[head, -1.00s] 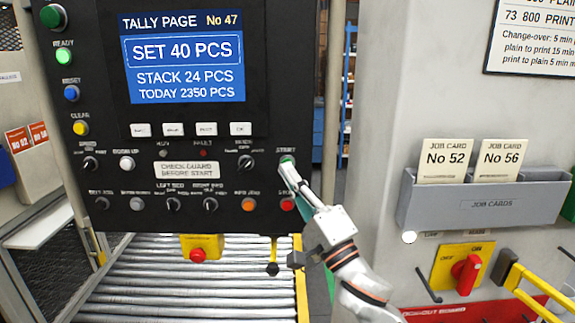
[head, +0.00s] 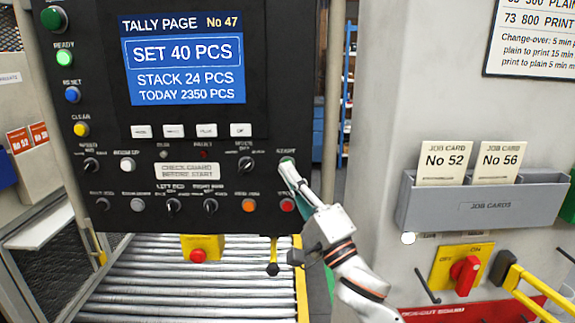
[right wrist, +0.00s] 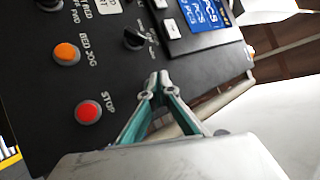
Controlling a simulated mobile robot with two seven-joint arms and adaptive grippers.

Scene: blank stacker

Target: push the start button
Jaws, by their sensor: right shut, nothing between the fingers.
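The black control panel (head: 262,115) fills the upper left of the head view. Its START button (head: 286,159) sits at the panel's right edge below the START label, and only a little green rim shows past my fingertips. My right gripper (head: 288,170) is shut and empty, its tips over the START button. I cannot tell whether the tips touch it or press it in. In the right wrist view the closed fingertips (right wrist: 158,82) stand close against the panel face, and the START button is hidden behind them. My left gripper is not in view.
The red STOP button (head: 287,205) lies just below START, with the orange jog button (head: 249,205) to its left. A selector knob (head: 246,164) is left of START. Below are a yellow box with a red button (head: 198,255) and the rollers (head: 150,285). A grey card holder (head: 480,208) is right.

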